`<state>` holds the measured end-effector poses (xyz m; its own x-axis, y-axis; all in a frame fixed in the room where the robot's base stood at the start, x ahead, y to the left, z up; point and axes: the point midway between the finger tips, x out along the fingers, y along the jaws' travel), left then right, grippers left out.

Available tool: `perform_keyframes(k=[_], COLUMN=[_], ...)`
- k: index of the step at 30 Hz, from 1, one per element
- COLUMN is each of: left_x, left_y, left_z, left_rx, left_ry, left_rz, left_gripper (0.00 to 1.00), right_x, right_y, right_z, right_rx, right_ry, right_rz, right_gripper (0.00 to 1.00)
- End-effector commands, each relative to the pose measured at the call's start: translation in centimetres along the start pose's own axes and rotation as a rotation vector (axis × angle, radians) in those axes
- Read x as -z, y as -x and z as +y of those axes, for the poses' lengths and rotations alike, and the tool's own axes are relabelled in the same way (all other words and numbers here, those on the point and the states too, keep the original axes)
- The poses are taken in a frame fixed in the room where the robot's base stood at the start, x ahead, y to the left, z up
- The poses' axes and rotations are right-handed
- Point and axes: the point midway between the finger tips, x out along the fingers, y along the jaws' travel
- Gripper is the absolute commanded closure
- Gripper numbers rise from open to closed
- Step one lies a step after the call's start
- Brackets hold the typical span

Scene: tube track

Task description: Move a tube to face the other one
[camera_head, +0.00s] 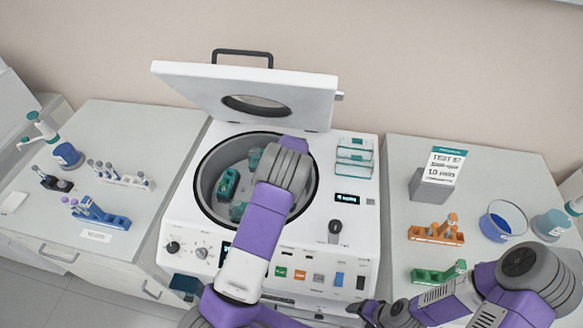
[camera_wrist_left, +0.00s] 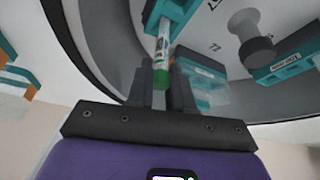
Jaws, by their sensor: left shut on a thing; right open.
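The open centrifuge (camera_head: 181,217) holds a round bowl with teal buckets (camera_head: 228,184) inside. Another teal bucket (camera_wrist_left: 290,62) is on the right, across the grey hub (camera_wrist_left: 257,50). My left forearm hides the left gripper and part of the bowl in the head view. My right gripper (camera_head: 362,308) is open and empty, low in front of the centrifuge.
The raised lid (camera_head: 180,78) stands behind the bowl. An orange rack (camera_head: 436,236) and a green rack (camera_head: 438,275) are on the right bench, with a sign (camera_head: 443,165) and blue bowl (camera_head: 503,222). A blue rack (camera_head: 100,217) and white rack (camera_head: 122,180) are on the left bench.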

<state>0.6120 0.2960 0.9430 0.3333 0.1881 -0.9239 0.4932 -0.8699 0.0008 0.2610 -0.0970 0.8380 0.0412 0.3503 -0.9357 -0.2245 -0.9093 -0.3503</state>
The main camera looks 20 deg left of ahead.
Motion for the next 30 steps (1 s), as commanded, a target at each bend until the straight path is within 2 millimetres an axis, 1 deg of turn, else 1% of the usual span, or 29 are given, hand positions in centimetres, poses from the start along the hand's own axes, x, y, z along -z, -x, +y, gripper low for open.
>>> perform_keyframes(k=[16, 26, 27, 29, 30], left_x=[-0.7, -0.7, -0.7, -0.7, -0.7], left_y=[-1.6, -1.8, -1.8, -1.8, -1.8], left_z=[0.0, 0.0, 0.0, 0.0, 0.0], left_rx=[0.0, 0.0, 0.0, 0.0, 0.0], left_ry=[0.0, 0.0, 0.0, 0.0, 0.0], left_rz=[0.0, 0.0, 0.0, 0.0, 0.0], left_gripper=[0.96, 0.96, 0.76, 0.67, 0.61], right_x=[0.1, 0.1, 0.1, 0.1, 0.1], right_y=[-1.4, -1.5, -1.5, -1.5, -1.5], right_z=[0.5, 0.6, 0.6, 0.6, 0.6], right_rx=[0.0, 0.0, 0.0, 0.0, 0.0], right_ry=[0.0, 0.0, 0.0, 0.0, 0.0], right_rz=[0.0, 0.0, 0.0, 0.0, 0.0], right_gripper=[0.29, 0.29, 0.29, 0.29, 0.29])
